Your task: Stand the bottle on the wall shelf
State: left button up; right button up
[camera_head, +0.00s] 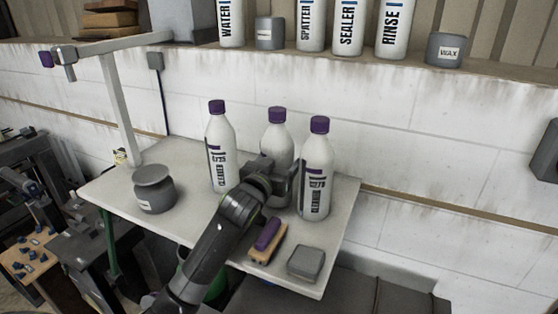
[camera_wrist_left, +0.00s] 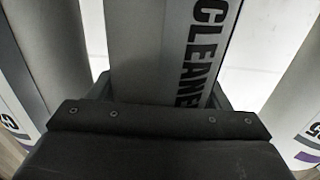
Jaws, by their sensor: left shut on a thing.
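Three white cleaner bottles with purple caps stand on the small white table (camera_head: 190,160). My left gripper (camera_head: 274,178) is shut on the middle bottle (camera_head: 277,130), around its body. That bottle is upright, and its lower part is hidden behind my gripper and arm. In the left wrist view the held bottle (camera_wrist_left: 160,45), lettered CLEANER, stands between the fingers. The left bottle (camera_head: 220,150) and right bottle (camera_head: 316,170) stand close on either side. The wall shelf (camera_head: 505,76) runs along the top of the head view. My right gripper is not in view.
The shelf holds several white bottles, such as RINSE (camera_head: 394,28), a grey tub (camera_head: 270,33) and a WAX jar (camera_head: 445,50); its right end looks clear. The table carries a grey jar (camera_head: 154,190), a brush (camera_head: 267,240) and a grey block (camera_head: 305,263). A post with an arm (camera_head: 115,95) rises at left.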

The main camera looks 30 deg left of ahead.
pick_arm(q)
jog(key=shift+s, duration=0.15)
jog(key=shift+f, duration=0.1)
jog(key=o, duration=1)
jog(key=shift+f, duration=0.15)
jog(key=shift+o, duration=0.2)
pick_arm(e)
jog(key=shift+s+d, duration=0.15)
pick_arm(q)
jog(key=shift+r, duration=0.2)
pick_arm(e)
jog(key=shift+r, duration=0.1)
pick_arm(q)
jog(key=shift+s+f, duration=0.1)
jog(key=shift+s, duration=0.25)
jog(key=s+b, duration=0.3)
jog(key=s, duration=0.8)
jog(key=shift+s+d, duration=0.15)
jog(key=shift+d, duration=0.15)
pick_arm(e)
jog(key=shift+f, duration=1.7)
